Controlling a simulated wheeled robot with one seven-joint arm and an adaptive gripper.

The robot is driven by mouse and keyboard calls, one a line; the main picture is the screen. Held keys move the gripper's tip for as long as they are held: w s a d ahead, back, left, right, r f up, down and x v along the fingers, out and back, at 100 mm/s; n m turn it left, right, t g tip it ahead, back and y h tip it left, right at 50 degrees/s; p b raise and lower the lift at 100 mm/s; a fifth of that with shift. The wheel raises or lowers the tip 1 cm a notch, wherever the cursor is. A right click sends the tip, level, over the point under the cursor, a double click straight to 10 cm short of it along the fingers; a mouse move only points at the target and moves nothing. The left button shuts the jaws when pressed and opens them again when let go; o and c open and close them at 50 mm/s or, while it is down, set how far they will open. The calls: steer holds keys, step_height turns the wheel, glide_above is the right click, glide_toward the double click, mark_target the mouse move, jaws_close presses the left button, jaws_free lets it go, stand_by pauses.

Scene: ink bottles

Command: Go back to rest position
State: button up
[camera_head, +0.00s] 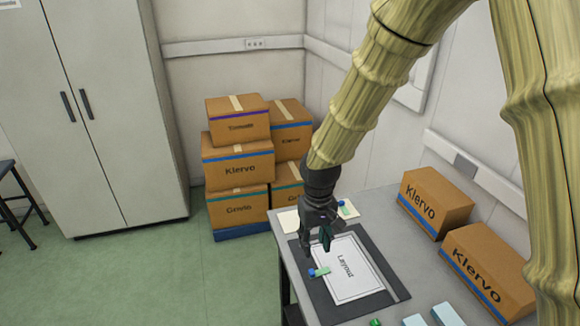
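My gripper (317,243) hangs at the end of my arm, pointing down above the left part of the table. Its dark fingers look spread apart, with nothing clearly held; a dark green patch beside them is too small to make out. Below it, a small bottle with a blue cap and green label (320,272) lies at the left edge of a white sheet marked "Layout" (358,280). The sheet lies on a dark mat (330,308). A similar blue-and-green item (342,204) is on a pale sheet behind the gripper, partly hidden by it.
The grey table (395,238) carries two cardboard boxes (437,201) along the wall at right. Pale blue blocks (447,314) and a green item (375,322) are at its front edge. Stacked cartons (237,160) stand behind the table.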

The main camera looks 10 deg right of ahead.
mark_target(313, 273)
steer(key=shift+f+p, duration=1.4)
steer(key=shift+f, duration=4.45)
steer(key=shift+r+b, duration=1.5)
steer(key=shift+r, duration=4.5)
steer(key=shift+f+p, duration=1.5)
steer(key=shift+f, duration=4.55)
steer(key=shift+w+r+b, duration=0.1)
steer(key=shift+r+b, duration=0.8)
steer(key=shift+r, duration=1)
steer(key=w+a+r+b, duration=0.2)
steer(key=w+a+b, duration=0.2)
steer(key=w+a, duration=0.3)
steer(key=shift+w+a+r+m, duration=0.3)
steer(key=shift+a+r+m, duration=0.1)
steer(key=shift+a, duration=1.95)
steer(key=shift+d, duration=0.2)
